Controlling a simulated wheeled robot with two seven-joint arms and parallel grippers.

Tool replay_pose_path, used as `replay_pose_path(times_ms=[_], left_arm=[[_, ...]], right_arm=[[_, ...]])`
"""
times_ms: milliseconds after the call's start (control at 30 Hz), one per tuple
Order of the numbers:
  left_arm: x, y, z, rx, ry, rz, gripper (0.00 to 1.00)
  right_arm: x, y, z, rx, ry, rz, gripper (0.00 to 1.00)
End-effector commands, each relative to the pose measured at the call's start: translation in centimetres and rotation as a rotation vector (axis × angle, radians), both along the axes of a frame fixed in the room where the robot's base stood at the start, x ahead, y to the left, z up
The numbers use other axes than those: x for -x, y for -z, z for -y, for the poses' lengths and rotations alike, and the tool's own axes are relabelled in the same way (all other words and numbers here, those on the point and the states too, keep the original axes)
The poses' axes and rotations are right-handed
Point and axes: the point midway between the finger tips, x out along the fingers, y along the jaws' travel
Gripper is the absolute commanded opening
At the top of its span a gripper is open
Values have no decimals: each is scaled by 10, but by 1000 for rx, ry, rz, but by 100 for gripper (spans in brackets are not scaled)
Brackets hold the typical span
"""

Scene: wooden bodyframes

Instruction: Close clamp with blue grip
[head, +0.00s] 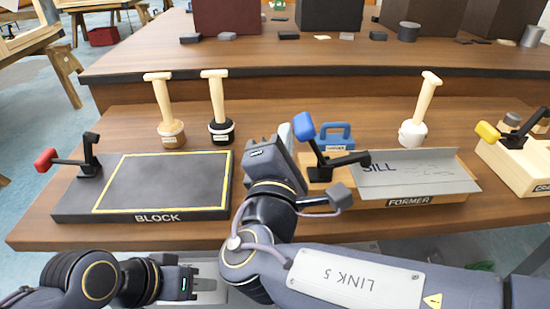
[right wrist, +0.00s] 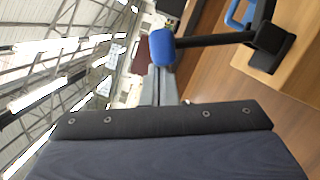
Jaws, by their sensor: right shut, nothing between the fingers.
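The clamp with the blue grip (head: 303,126) stands at the left end of the former (head: 410,201). Its lever points up and leans left, and its black base sits on the wood.
A sheet-metal piece (head: 415,172) lies on the former. The block (head: 150,185) with a red-grip clamp (head: 46,159) is left; a yellow-grip clamp (head: 488,131) is right. Wooden-handled mallets (head: 172,134) and a blue-handled tool (head: 333,134) stand behind.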

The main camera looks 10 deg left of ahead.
Motion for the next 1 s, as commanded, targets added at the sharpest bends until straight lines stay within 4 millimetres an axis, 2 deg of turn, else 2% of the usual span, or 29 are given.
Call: replay_pose_path(times_ms=[100,400,1000], left_arm=[[0,11,0,0,0,0,36],[0,22,0,0,0,0,36],[0,25,0,0,0,0,36]], right_arm=[[-3,-4,8,-85,3,-22,0],[-6,-14,20,-218,4,-61,0],[-7,-18,24,-257,5,-73,0]])
